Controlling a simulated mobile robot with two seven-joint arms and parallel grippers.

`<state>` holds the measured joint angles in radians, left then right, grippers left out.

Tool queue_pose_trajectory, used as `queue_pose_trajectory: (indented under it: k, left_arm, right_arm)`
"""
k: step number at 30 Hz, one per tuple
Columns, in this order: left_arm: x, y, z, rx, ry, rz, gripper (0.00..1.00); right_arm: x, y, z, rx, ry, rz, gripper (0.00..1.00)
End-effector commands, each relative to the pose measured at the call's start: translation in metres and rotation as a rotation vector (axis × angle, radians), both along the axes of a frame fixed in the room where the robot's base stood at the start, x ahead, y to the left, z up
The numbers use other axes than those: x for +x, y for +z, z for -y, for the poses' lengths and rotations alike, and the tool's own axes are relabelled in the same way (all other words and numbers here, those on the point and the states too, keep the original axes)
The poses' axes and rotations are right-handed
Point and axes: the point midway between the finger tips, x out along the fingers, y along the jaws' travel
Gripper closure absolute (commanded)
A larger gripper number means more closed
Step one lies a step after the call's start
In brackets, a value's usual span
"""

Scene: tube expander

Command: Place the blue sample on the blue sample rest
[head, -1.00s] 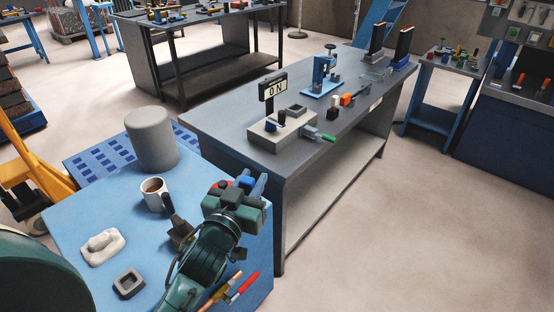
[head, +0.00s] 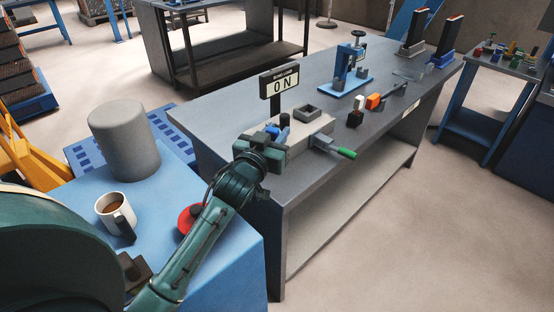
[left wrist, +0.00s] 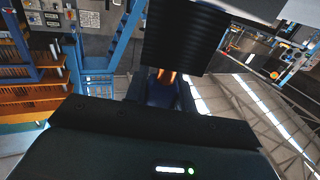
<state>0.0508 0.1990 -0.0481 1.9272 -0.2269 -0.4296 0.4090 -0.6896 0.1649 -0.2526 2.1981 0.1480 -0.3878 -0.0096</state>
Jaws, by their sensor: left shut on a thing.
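My left gripper (head: 272,132) is at the near-left end of the grey machine block (head: 312,128) on the dark grey bench. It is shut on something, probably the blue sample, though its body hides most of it. In the left wrist view a copper-coloured bit (left wrist: 166,76) shows beyond the gripper. I cannot tell for sure which thing is the blue sample rest. My right gripper is out of view.
An "ON" sign (head: 280,85) stands behind the block. A green-tipped handle (head: 347,153) sticks out at its right. A blue press (head: 350,72) and two dark uprights, one on a blue base (head: 440,60), stand farther back. A mug (head: 115,215) and grey cylinder (head: 125,140) are on the blue table.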

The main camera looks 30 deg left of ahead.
Motion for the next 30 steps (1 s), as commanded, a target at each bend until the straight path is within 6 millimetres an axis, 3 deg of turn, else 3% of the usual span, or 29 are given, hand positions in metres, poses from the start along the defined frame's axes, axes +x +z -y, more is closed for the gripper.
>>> queue_pose_trajectory:
  k: [14,25,26,30]
  left_arm:
    - [0.000,-0.054,0.000,-0.002,0.000,0.002,1.00]
    - [0.000,-0.058,0.000,-0.001,-0.001,0.004,1.00]
    - [0.000,-0.058,0.000,0.000,-0.001,0.003,0.73]
    - [0.000,-0.058,0.000,0.000,-0.001,0.002,0.62]
  right_arm:
    - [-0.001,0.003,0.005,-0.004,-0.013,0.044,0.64]
    - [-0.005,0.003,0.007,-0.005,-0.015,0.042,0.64]
    - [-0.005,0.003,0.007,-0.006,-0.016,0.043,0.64]
    - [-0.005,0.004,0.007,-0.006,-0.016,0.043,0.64]
